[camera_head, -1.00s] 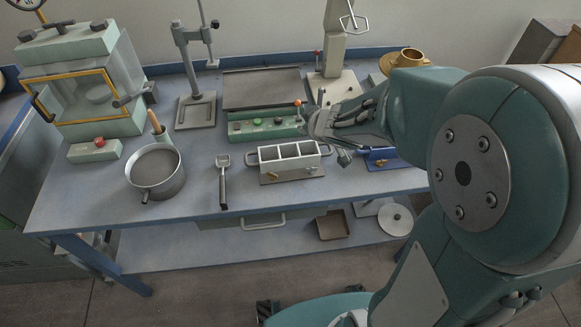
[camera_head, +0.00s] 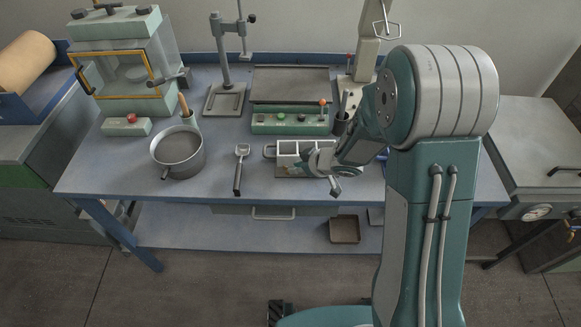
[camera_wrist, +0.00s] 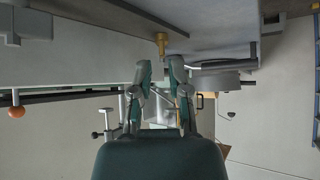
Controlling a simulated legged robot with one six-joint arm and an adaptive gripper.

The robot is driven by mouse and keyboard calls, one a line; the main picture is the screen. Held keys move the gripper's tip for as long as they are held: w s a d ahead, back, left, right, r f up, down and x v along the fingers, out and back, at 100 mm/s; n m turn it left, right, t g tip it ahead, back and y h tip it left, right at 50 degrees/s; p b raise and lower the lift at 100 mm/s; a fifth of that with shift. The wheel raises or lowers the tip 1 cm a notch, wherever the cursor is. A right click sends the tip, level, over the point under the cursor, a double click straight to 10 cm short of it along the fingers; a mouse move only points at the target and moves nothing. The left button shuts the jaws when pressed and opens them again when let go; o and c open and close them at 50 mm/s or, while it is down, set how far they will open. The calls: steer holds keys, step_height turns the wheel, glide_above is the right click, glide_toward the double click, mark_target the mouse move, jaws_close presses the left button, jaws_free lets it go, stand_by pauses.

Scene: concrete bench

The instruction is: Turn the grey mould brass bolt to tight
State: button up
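The grey mould (camera_head: 285,150) is a block with open compartments, near the front edge of the bench in the head view. My gripper (camera_head: 318,166) is at its right front side and hides that part of it. In the wrist view, a brass bolt (camera_wrist: 161,42) sticks out beside a pale grey face, probably the mould (camera_wrist: 85,62). My gripper (camera_wrist: 160,68) is open there, with its two fingers apart. The head view does not show the bolt clearly.
A metal pan (camera_head: 178,152) and a small scoop-like tool (camera_head: 239,168) stand left of the mould. A green control box (camera_head: 290,120) with an orange-tipped lever is behind it. A stand (camera_head: 225,95) and a glass-fronted chamber (camera_head: 120,65) are farther back.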

mark_target(280, 169)
steer(key=shift+w+a+f, duration=0.1)
steer(key=shift+w+f, duration=0.2)
steer(key=shift+f, duration=0.15)
steer(key=shift+w+a+f, duration=0.2)
steer(key=shift+a+f, duration=0.25)
steer(key=shift+a, duration=0.65)
jaws_close()
steer(key=shift+d, duration=0.55)
